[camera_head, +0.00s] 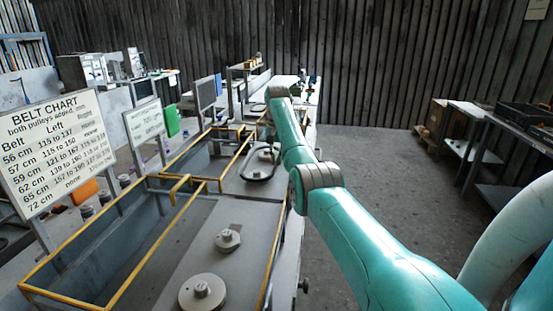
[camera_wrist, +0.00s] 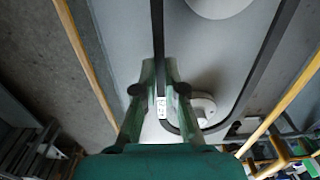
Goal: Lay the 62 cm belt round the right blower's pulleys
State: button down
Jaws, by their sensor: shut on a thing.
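In the wrist view my gripper (camera_wrist: 160,68) is shut on one side of a black belt (camera_wrist: 270,52). A small white printed tag (camera_wrist: 161,107) shows between the fingers. Seen from above, the belt's loop encloses a small pale pulley (camera_wrist: 204,107) and part of a larger pale disc (camera_wrist: 218,5). A gap shows between belt and small pulley. I cannot tell the belt's height, and its far end is out of frame.
The nearer blower has a small pulley (camera_head: 228,239) and a larger pulley (camera_head: 202,292), both bare. Yellow rails (camera_head: 190,197) edge the open housings. A belt chart (camera_head: 57,150) stands at left. A work table (camera_head: 510,130) stands at right, with clear floor (camera_head: 385,165) between.

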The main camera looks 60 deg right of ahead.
jog(key=shift+f, duration=0.95)
dwell(0.9)
jog(key=c, duration=1.2)
grip_release()
jog(key=shift+r, duration=0.1)
notch_tip(320, 180, up, 7)
jog(key=shift+r, duration=0.15)
dwell(0.6)
